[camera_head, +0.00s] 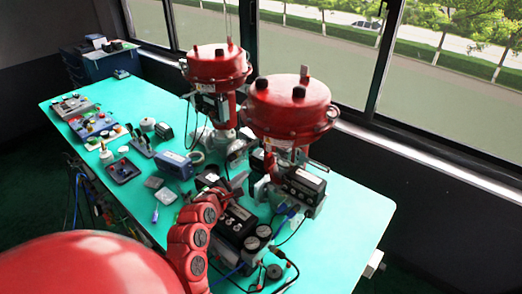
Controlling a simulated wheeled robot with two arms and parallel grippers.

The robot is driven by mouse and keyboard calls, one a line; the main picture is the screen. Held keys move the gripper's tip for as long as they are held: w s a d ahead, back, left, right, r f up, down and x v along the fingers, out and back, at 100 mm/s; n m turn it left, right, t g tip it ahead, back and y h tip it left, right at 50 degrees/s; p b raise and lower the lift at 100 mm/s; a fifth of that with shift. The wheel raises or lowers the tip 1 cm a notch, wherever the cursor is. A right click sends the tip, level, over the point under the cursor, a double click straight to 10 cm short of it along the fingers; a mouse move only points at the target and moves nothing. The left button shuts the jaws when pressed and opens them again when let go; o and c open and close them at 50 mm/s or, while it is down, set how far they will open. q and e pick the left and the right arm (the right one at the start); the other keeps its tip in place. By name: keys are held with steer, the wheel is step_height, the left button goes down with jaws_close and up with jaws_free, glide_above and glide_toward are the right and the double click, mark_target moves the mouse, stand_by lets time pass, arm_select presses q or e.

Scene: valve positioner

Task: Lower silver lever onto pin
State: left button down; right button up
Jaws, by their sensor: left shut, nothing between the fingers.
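A large valve with a red round actuator (290,108) stands on the teal table, with a grey metal body below it. A black positioner box (305,183) is mounted at its side. A second black positioner with round gauges (240,226) sits in front of it. My left gripper (236,187) reaches in beside this front positioner, at the end of my red arm, shut and empty. It is small and partly lost among dark parts. The silver lever and its pin are too small and cluttered to pick out. My right gripper is out of view.
A second red-topped valve (216,66) stands behind. The teal table (350,225) is clear at its right end. Control panels (95,124), a blue box (173,165) and loose parts cover the left side. Cables (285,262) hang near the front edge. Windows line the back.

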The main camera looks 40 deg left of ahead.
arm_select(q)
steer(key=w+d+r+p, duration=0.1)
steer(key=w+p, duration=0.5)
steer(key=w, duration=0.3)
steer(key=shift+d, duration=0.2)
steer(key=shift+w, duration=0.1)
stand_by(0.3)
